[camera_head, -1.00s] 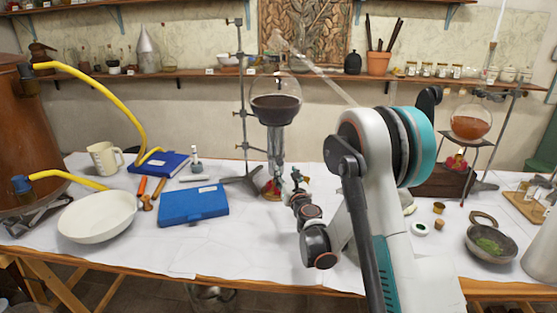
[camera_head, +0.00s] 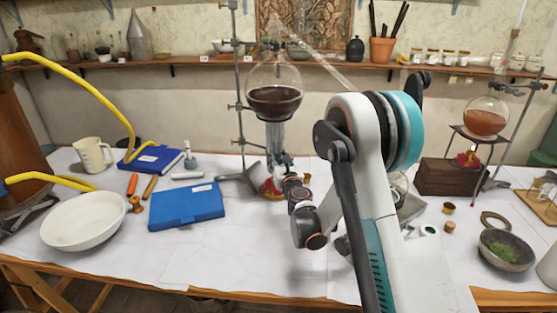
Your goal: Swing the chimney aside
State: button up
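A round glass flask of dark liquid (camera_head: 274,101) hangs on a metal stand (camera_head: 239,100) at the back middle of the table. Below it is a narrow grey, upright tube (camera_head: 274,137), which looks like the chimney. A small burner with a red base (camera_head: 268,188) shows low beneath it, partly covered by my arm. My gripper (camera_head: 279,160) is at the lower end of the tube, in front of it or beside it. Its fingers are small and blend with the tube, so I cannot tell whether they touch it or how far apart they are.
A blue case (camera_head: 187,207) and a white bowl (camera_head: 84,220) lie to the left. On the right are a flask of orange liquid (camera_head: 485,117) on a tripod, a wooden box (camera_head: 440,178) and a dark bowl (camera_head: 507,250). The table front left of my arm is clear.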

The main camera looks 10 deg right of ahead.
jog(key=shift+r, duration=0.1)
grip_shut()
jog(key=shift+w+d+n+y, duration=0.8)
jog(key=shift+w+d+y, duration=0.05)
jog(key=shift+y, duration=0.35)
